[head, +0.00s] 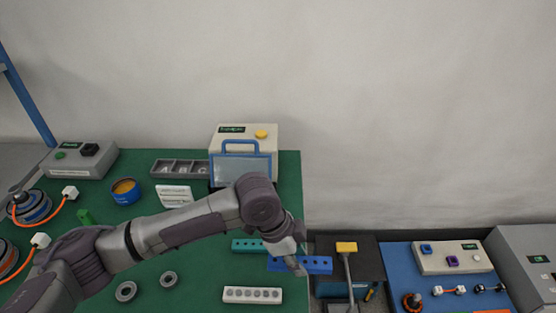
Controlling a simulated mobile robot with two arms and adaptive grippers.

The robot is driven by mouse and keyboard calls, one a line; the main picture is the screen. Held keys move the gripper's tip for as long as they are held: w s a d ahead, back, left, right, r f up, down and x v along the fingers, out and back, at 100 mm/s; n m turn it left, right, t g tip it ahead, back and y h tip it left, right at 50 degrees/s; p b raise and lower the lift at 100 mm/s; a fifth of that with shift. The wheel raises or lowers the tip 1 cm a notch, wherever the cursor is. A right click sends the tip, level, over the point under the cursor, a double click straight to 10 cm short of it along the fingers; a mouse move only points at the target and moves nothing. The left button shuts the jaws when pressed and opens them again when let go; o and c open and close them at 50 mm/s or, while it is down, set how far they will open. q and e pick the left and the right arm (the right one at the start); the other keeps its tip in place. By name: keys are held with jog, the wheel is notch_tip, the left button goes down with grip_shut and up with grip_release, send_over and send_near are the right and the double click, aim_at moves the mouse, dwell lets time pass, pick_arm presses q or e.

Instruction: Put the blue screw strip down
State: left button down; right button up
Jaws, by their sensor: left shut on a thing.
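The blue screw strip (318,265) shows at the lower middle, with a row of dark holes along it. My left gripper (296,266) reaches in from the left and is shut on the strip near its middle. The strip spans the right edge of the green work surface (205,285), its right end past that edge in the picture. I cannot tell its height above the surface. A teal strip (247,245) lies just left of it, partly behind my arm. A white strip (252,295) with several round pieces lies nearer. My right gripper is out of view.
Two grey rings (126,291) (168,279) lie at the front. A grey compartment tray (178,168) and a machine with a blue-framed front (246,145) stand at the back. To the right are a yellow-headed tool (346,248) and a blue surface with parts (390,270).

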pick_arm(q)
jog(key=w+a+r+n+t+y, duration=0.1)
jog(key=a+r+n+t+y, duration=0.1)
jog(key=a+r+n, duration=0.3)
jog(key=a+r+n+t+y, duration=0.2)
jog(key=a+r+n, duration=0.3)
jog(key=a+n, duration=0.9)
jog(key=a+t, duration=0.1)
jog(key=a, duration=0.4)
jog(key=shift+w+y, duration=0.3)
jog(key=shift+w, duration=0.1)
